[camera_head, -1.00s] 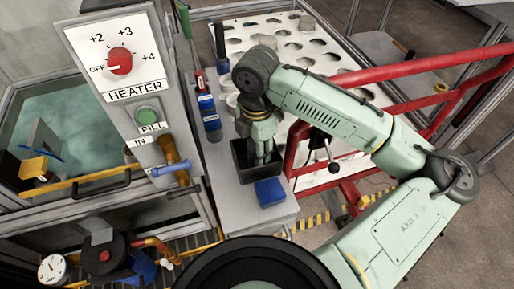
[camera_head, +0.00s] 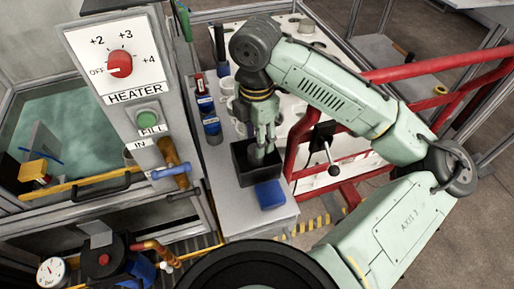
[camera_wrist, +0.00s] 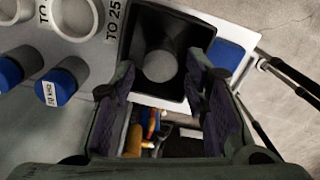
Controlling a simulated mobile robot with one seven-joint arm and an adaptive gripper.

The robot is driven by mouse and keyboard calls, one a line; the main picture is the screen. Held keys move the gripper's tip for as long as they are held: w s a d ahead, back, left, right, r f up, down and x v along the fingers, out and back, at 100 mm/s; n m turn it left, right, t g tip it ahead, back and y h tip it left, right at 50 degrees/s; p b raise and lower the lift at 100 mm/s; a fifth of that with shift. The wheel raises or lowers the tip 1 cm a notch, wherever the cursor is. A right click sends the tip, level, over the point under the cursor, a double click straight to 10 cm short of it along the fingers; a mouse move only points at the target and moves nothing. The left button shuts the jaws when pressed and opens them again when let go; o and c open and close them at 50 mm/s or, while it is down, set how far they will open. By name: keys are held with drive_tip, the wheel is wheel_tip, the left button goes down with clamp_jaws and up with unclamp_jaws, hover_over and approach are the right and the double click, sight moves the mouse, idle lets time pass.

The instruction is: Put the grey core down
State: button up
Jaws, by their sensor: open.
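The grey core (camera_wrist: 160,66) shows as a round grey end inside the black open box (camera_wrist: 188,28) in the wrist view. In the head view, the black box (camera_head: 243,170) stands on the grey bench, with the core (camera_head: 257,153) partly visible in it below the fingers. My gripper (camera_head: 263,143) points down over the box. In the wrist view, my gripper (camera_wrist: 161,80) has its two dark fingers spread apart to either side of the core, with nothing held between them. The lower part of the core is hidden by the box walls.
A blue block (camera_head: 270,194) lies beside the box. Blue-capped cylinders (camera_head: 212,127) stand to the left, near white cups. A red rail (camera_head: 400,73) runs close to my arm on the right. The heater panel (camera_head: 119,52) stands at left.

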wheel_tip(320, 180, up, 6)
idle(0.8)
